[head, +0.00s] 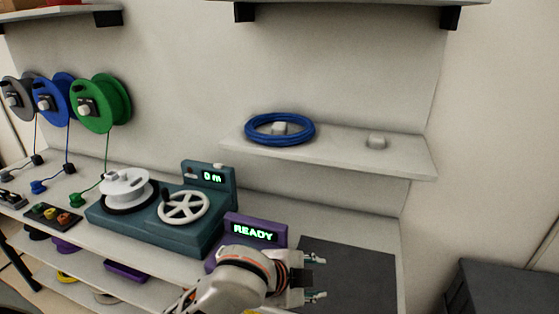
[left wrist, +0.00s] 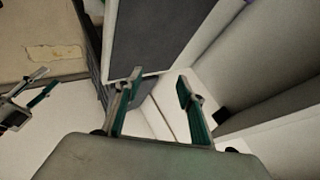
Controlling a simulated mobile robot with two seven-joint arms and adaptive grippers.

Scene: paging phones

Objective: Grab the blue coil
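My left gripper (head: 318,277) is open and empty, below and in front of that shelf, above the dark mat and well apart from the coil. Its two spread fingers also show in the left wrist view (left wrist: 159,78), with nothing between them. My right gripper (left wrist: 42,82) shows at the left edge of the left wrist view, its fingers apart and empty. It is not in the head view.
Below stand a teal winding machine (head: 165,232) reading 0 m and a purple READY display (head: 255,232). A dark mat (head: 350,275) is at right. Grey, blue and green reels (head: 118,100) hang at left.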

